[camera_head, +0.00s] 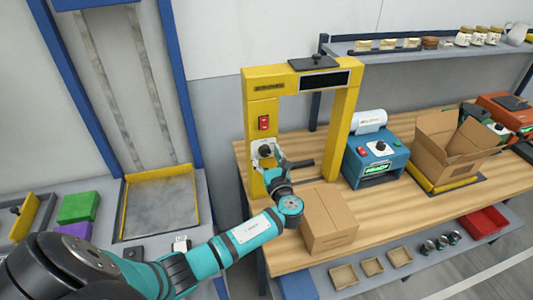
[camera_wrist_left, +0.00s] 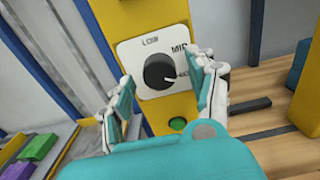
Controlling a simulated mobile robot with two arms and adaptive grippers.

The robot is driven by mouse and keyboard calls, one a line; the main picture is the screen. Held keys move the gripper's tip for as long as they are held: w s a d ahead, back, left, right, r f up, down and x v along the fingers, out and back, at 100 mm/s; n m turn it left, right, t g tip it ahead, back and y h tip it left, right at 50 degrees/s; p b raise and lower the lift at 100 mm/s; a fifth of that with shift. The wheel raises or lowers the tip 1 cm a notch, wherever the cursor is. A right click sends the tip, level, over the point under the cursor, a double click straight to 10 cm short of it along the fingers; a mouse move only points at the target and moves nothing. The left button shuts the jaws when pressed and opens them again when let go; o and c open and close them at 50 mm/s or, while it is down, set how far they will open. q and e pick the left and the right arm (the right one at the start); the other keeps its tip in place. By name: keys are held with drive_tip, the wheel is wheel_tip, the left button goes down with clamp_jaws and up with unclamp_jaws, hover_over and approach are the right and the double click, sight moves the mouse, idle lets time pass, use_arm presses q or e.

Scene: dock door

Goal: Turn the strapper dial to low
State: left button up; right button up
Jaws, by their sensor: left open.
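The yellow strapper (camera_head: 347,105) stands on the wooden bench as an arch. Its dial (camera_wrist_left: 160,72) is a black knob on a white plate on the left post, marked LOW at the upper left and MID at the upper right. A third label at the right is partly hidden. The knob's white mark points right, towards that third label. The dial also shows in the head view (camera_head: 265,150), partly covered. My left gripper (camera_wrist_left: 166,88) is open, with one finger on each side of the dial plate. I see no clear contact with the knob. My right gripper is out of view.
A green button (camera_wrist_left: 178,124) sits below the dial and a red switch (camera_head: 264,123) above it. A closed carton (camera_head: 328,218) stands close to my left forearm. A blue machine (camera_head: 376,158) and an open carton (camera_head: 452,150) are farther right on the bench.

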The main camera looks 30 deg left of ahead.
use_arm(q)
drive_tip(key=c, duration=1.1)
drive_tip(key=shift+c, duration=0.2)
drive_tip(key=shift+f+n+b, duration=0.2)
drive_tip(key=shift+n+b, duration=0.7)
drive_tip(key=shift+n, duration=0.1)
drive_tip(key=n+b, duration=0.3)
drive_tip(key=n, duration=0.1)
drive_tip(key=shift+w+b, duration=0.1)
drive_tip(key=shift+b, duration=0.2)
drive_tip(key=n+b, duration=1.4)
drive_tip(key=shift+n, duration=0.4)
drive_tip(key=shift+r+n+b, duration=0.2)
drive_tip(key=shift+n+b, duration=1.35)
drive_tip(key=shift+n, duration=0.05)
